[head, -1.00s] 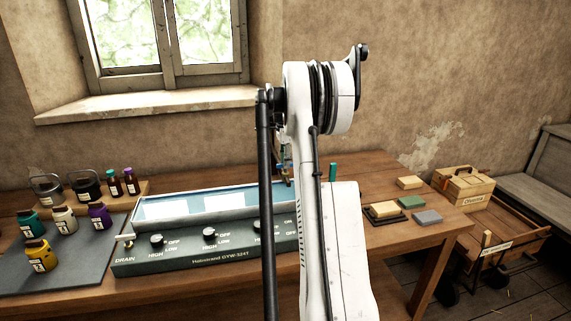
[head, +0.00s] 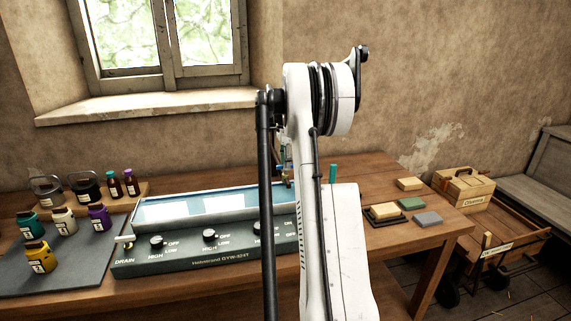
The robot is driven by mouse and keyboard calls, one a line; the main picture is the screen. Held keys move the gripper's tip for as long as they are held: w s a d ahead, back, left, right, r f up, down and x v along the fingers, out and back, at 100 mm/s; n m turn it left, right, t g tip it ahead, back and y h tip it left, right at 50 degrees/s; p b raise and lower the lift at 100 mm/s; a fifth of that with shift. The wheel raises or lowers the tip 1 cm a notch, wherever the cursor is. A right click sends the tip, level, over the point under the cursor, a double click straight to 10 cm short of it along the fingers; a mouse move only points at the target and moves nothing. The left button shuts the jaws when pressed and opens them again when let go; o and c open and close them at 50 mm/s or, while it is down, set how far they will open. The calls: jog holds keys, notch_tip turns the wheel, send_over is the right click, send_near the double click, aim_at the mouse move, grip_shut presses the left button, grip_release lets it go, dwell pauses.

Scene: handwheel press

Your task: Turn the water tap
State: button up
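A long grey water bath (head: 190,259) with a clear basin on top stands on the wooden table, with several black knobs and a drain lever on its front. A small brass and blue fitting (head: 281,169), perhaps the water tap, shows at the basin's right end, mostly hidden behind my arm. My white arm stands upright in front of this end of the bath. My gripper cannot be made out; the arm hides the area behind it. Whether it touches the tap is not visible.
Several bottles and jars stand at the left on a grey mat (head: 70,275) and a wooden board. A teal upright piece (head: 332,173) is right of my arm. Sponge-like blocks (head: 411,203) lie on the table's right side. A wooden crate (head: 463,190) and a cart are farther right.

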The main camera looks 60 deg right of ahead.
notch_tip(320, 180, up, 12)
jog(key=shift+f, duration=0.15)
dwell(0.3)
dwell(0.4)
jog(key=w+a+r+n+t, duration=0.15)
jog(key=a+n, duration=0.25)
jog(key=a, duration=0.8)
jog(key=a+r+n+h, duration=0.1)
jog(key=a+r+n, duration=0.25)
jog(key=a, duration=0.75)
jog(key=a+r+n+t, duration=0.15)
jog(key=a+n, duration=0.35)
jog(key=a, duration=0.7)
jog(key=s+a+f+n+t, duration=0.1)
jog(key=s+a+f+n, duration=0.2)
jog(key=a, duration=0.5)
jog(key=s+a+n+t, duration=0.1)
jog(key=s+a+n, duration=0.35)
jog(key=a, duration=0.35)
jog(key=s+a+f+n+t+y, duration=0.1)
jog(key=s+a+f+n+t, duration=0.1)
jog(key=s+a+f+n, duration=0.4)
jog(key=s+a+f, duration=0.3)
jog(key=s+a, duration=0.1)
jog(key=s, duration=0.1)
jog(key=shift+s+a+n+b, duration=0.15)
jog(key=shift+a+n+b, duration=0.15)
